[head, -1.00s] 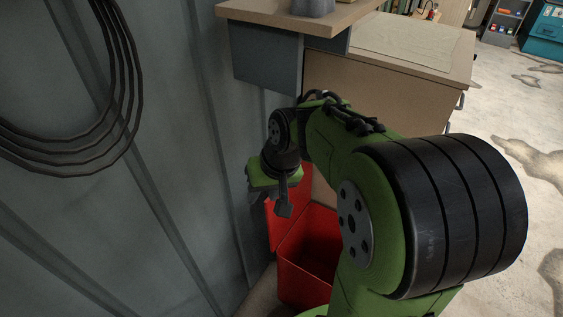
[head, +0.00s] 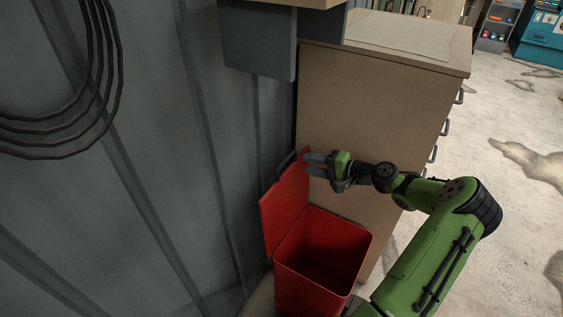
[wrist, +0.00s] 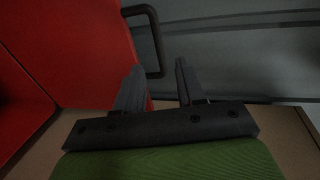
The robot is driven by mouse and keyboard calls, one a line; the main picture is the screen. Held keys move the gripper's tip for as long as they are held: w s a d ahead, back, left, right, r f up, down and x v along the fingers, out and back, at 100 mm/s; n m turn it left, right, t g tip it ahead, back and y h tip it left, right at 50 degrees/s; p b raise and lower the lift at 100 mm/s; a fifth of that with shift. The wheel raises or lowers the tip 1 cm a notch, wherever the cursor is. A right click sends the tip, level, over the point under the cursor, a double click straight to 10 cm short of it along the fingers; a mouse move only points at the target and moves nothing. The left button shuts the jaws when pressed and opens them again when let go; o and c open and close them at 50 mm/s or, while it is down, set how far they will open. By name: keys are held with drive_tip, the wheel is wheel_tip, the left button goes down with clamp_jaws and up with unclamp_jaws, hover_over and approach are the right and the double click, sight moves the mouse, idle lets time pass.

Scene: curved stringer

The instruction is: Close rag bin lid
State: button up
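The red rag bin (head: 318,270) stands on the floor by the grey wall, its top open and its inside dark and apparently empty. Its red lid (head: 285,208) stands upright at the bin's left side, near the wall, with a dark handle (head: 287,160) at its upper edge. My gripper (head: 308,164) is at the lid's upper right edge, fingers pointing left toward the wall. In the wrist view its two fingers (wrist: 158,75) are spread apart, with the handle (wrist: 150,40) showing beyond them and the lid (wrist: 75,45) to the left. Nothing shows held between them.
A brown drawer cabinet (head: 375,130) stands just behind the bin and gripper. A grey box-like part (head: 258,45) hangs under a tabletop above the lid. The corrugated wall (head: 190,180) with hanging cables (head: 70,130) is close on the left. Open floor (head: 510,200) lies to the right.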

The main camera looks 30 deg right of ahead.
sight(288, 160)
drive_tip(key=b+x, duration=0.2)
drive_tip(key=x, duration=0.9)
drive_tip(key=shift+w+a+f, duration=0.15)
drive_tip(key=shift+f, duration=0.05)
drive_tip(key=shift+c, duration=0.5)
clamp_jaws()
